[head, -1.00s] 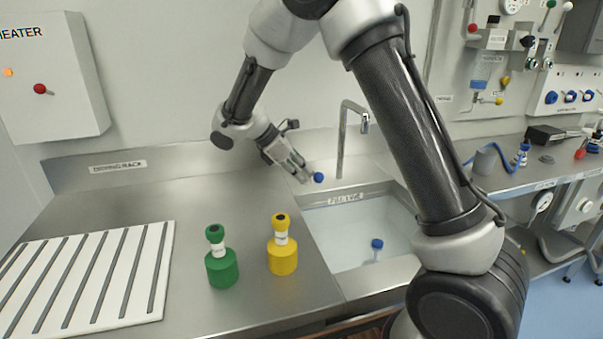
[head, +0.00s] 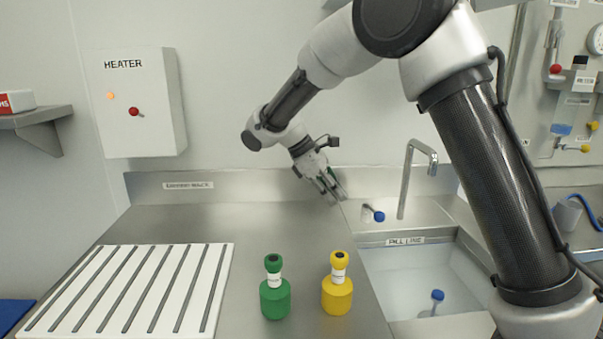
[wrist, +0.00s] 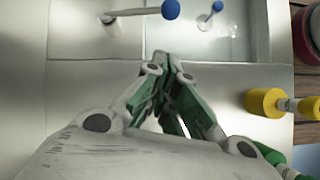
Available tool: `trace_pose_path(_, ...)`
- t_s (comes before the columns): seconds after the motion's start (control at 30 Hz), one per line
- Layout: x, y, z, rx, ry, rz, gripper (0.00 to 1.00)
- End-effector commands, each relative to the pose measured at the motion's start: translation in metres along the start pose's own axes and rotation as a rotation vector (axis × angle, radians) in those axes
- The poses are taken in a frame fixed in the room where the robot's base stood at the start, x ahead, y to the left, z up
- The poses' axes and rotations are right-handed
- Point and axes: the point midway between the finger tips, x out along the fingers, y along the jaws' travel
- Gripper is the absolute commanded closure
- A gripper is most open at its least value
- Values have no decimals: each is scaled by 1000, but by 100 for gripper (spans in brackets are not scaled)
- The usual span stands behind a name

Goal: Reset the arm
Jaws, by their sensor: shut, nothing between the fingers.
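My gripper (head: 334,195) is over the far part of the steel counter, left of the sink's back ledge. Its fingers are together with nothing between them. It also shows in the wrist view (wrist: 166,62), fingertips towards the counter by the sink edge. My arm reaches across from the right side of the head view.
A green bottle (head: 275,297) and a yellow bottle (head: 337,295) stand on the counter near the slatted white rack (head: 125,300). The sink (head: 400,280) holds a blue-knobbed item (head: 437,296). A faucet (head: 407,180) and a blue-tipped lever (head: 378,216) stand behind it. A heater box (head: 145,100) hangs left.

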Motion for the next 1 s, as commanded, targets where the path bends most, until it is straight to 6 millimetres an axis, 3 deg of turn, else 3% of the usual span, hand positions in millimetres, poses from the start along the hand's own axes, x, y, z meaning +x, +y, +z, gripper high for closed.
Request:
trace_pose_path(0.03, 10, -18, 5, 66, 38, -30, 100)
trace_pose_path(0.1, 17, -34, 22, 172, 98, -68, 100)
trace_pose_path(0.27, 29, -62, 68, 391, 216, -147, 100)
trace_pose_path(0.6, 54, -131, 178, 874, 475, -287, 100)
trace_pose_path(0.9, 77, -192, 251, 1186, 668, -302, 100)
trace_pose_path(1.0, 78, -203, 270, 1256, 712, -274, 100)
